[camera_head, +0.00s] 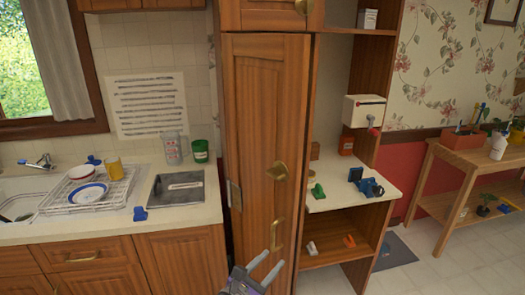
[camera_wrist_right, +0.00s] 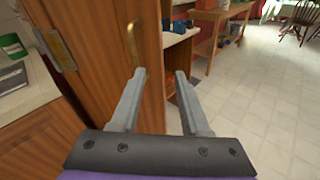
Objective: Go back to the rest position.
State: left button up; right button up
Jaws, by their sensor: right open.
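My right gripper (camera_head: 268,262) shows at the bottom middle of the head view, in front of the tall wooden cabinet door (camera_head: 262,130). Its two grey fingers are apart with nothing between them. In the right wrist view the open fingers (camera_wrist_right: 158,80) point at the lower part of the cabinet, close to a brass handle (camera_wrist_right: 135,45). I cannot tell from these views whether a finger touches the handle. The same handle shows in the head view (camera_head: 276,235). My left gripper is in neither view.
A counter (camera_head: 110,230) with a dish rack (camera_head: 95,190), a measuring jug (camera_head: 172,148) and a green can (camera_head: 200,151) is at left. Open shelves (camera_head: 335,235) holding small items stand right of the cabinet. A wooden table (camera_head: 470,155) is at far right. Tiled floor (camera_head: 440,265) is clear at lower right.

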jog(key=s+d+f+m+g+y+p, duration=0.1)
jog(key=s+d+f+m+g+y, duration=0.2)
jog(key=s+d+m, duration=0.4)
jog(key=s+d+f+m+g+p, duration=0.15)
jog(key=s+d+m+g, duration=0.35)
jog(key=d, duration=0.5)
jog(key=s+f+m+y, duration=0.2)
jog(key=s+m+y, duration=0.1)
jog(key=s+m, duration=0.3)
jog(key=s+f+m+y+p, duration=0.1)
jog(key=s+f+m+y, duration=0.1)
jog(key=s+m, duration=0.3)
jog(key=m+y, duration=0.1)
jog(key=m, duration=0.3)
jog(key=shift+s+m, duration=0.3)
jog(key=shift+s, duration=0.1)
jog(key=shift+a, duration=0.1)
jog(key=shift+c, duration=0.3)
